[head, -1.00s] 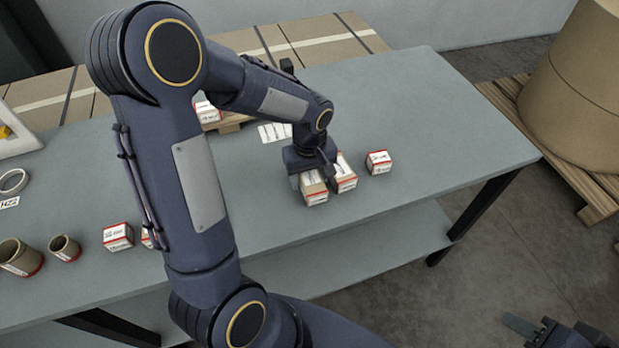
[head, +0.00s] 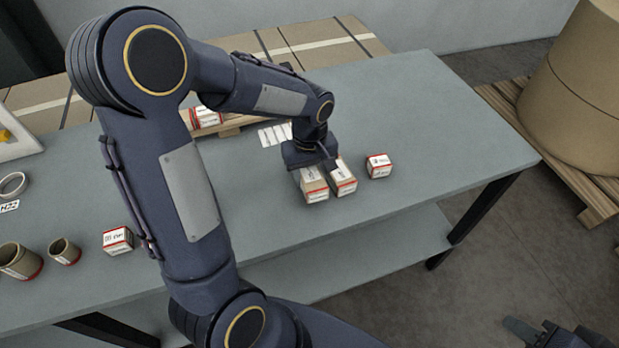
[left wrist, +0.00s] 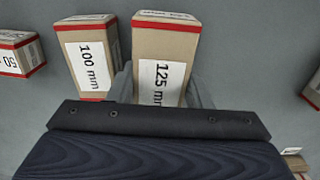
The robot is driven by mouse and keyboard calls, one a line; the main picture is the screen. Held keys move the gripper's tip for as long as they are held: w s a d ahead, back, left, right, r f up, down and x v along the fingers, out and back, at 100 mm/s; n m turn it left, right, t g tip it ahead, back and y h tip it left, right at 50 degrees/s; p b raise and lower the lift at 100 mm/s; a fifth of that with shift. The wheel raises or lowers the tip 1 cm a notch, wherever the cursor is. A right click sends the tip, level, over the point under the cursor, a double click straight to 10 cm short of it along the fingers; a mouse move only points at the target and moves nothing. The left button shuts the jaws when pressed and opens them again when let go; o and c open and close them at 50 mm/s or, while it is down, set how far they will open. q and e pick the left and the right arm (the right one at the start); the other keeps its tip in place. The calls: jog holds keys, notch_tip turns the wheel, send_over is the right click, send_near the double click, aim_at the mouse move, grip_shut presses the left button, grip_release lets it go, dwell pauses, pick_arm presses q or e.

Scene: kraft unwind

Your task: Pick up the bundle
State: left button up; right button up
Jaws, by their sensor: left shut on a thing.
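A kraft-coloured box-shaped bundle with red edges and a "125 mm" label (left wrist: 165,55) is between the two fingers of my left gripper (left wrist: 162,95), which is shut on it. In the head view this bundle (head: 314,188) sticks out in front of my left gripper (head: 312,166) over the grey table. A similar "100 mm" bundle (left wrist: 88,60) stands close beside it, and it also shows in the head view (head: 343,180). The gripper body hides the near ends of both. My right gripper (head: 545,338) is only partly in view at the bottom right corner.
A smaller "50" box (left wrist: 18,52) stands apart, also seen in the head view (head: 379,166). On the table (head: 430,110) at the left are cardboard tubes (head: 20,260), a box (head: 117,240) and a tape ring (head: 12,184). The table's right part is clear.

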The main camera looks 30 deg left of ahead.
pick_arm(q)
jog(key=s+d+r, duration=0.1)
jog(key=r, duration=0.1)
jog(key=s+d+r, duration=0.1)
jog(key=d+r, duration=0.1)
jog(key=s+d+r, duration=0.1)
jog(key=r, duration=0.2)
jog(key=shift+s+d+b, duration=0.2)
jog(key=shift+d+b, duration=0.1)
jog(key=shift+d, duration=0.1)
jog(key=s+d+r, duration=0.3)
jog(key=s+d, duration=0.1)
jog(key=d, duration=0.2)
jog(key=w+a+r+n+p, duration=0.3)
jog(key=w+a+n+p, duration=0.15)
jog(key=w+a, duration=0.3)
jog(key=w+a+r+n+p, duration=0.3)
jog(key=w+a+n, duration=0.25)
jog(key=w, duration=0.25)
jog(key=w+a+f+n+p, duration=0.1)
jog(key=w+a+n+p, duration=0.2)
jog(key=a, duration=1)
jog(key=a+f+n+p, duration=0.1)
jog(key=a+n+p, duration=0.3)
jog(key=a, duration=0.8)
jog(key=shift+n, duration=0.6)
jog(key=shift+w+f+b, duration=0.15)
jog(key=shift+f+b, duration=1.95)
jog(key=shift+f, duration=1.75)
jog(key=shift+f, duration=0.15)
